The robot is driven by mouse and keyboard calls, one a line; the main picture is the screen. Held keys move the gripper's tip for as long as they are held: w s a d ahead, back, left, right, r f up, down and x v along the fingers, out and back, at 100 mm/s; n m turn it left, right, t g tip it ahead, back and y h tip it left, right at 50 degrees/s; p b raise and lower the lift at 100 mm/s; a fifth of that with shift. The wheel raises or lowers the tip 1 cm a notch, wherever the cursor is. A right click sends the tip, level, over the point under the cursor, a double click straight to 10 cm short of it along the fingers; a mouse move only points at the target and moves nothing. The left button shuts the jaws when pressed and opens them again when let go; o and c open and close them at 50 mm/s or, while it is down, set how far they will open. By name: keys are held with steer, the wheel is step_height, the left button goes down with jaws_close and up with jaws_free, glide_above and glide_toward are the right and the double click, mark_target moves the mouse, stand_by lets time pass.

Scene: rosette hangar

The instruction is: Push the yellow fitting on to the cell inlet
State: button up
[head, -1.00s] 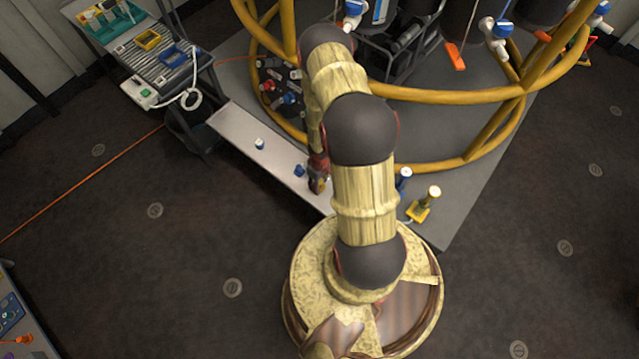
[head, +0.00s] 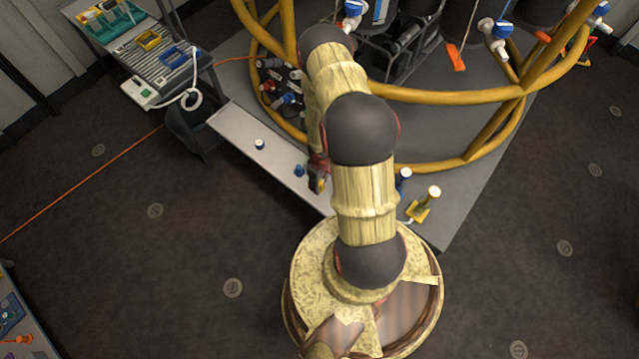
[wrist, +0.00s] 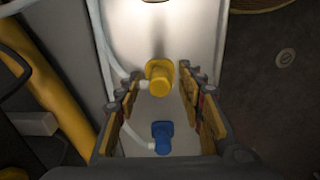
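The yellow fitting (wrist: 160,76) is in the wrist view, with a pale hose running from its left side. My gripper (wrist: 158,88) is open, one finger on each side of the yellow fitting, with gaps visible on both sides. A blue fitting (wrist: 162,137) with its own pale hose is lower in the wrist view, between the finger bases. In the head view my gripper (head: 318,182) is low over the pale shelf (head: 235,133); the yellow fitting cannot be made out there. I cannot tell which port is the cell inlet.
Small blue-and-white pieces (head: 259,144) stand on the shelf. A yellow stand with a white top (head: 425,205) is right of my arm. A yellow tubular frame (head: 450,95) surrounds dark canisters with blue-handled valves (head: 500,28). A cart (head: 155,65) is at upper left. Open floor lies left and right.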

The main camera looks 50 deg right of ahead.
mark_target(320, 183)
jaws_close()
stand_by(0.5)
stand_by(0.5)
steer(key=shift+r+p, duration=2.65)
steer(key=shift+r, duration=0.35)
